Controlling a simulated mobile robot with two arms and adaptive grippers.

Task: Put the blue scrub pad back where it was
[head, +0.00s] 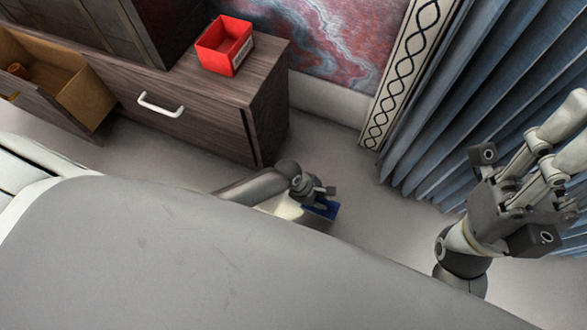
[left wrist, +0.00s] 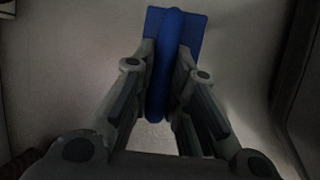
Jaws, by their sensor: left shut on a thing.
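The blue scrub pad (head: 322,210) is held low over the light floor, just past the far edge of a large grey surface. My left gripper (head: 316,194) is shut on it. In the left wrist view the pad (left wrist: 192,25) is a flat blue piece with a thick rounded blue ridge along it. The fingers of my left gripper (left wrist: 166,60) press on both sides of that ridge. My right gripper (head: 565,140) is at the right edge of the head view, in front of the curtain. Its fingers run toward the frame edge, and their opening is unclear.
The grey surface (head: 180,255) fills the foreground. A dark wooden cabinet (head: 205,120) stands behind, with an open red box (head: 225,45) on top. An open drawer (head: 85,97) at left holds a small brown object (head: 18,70). Blue curtains (head: 470,90) hang at right. The floor (head: 340,150) between is clear.

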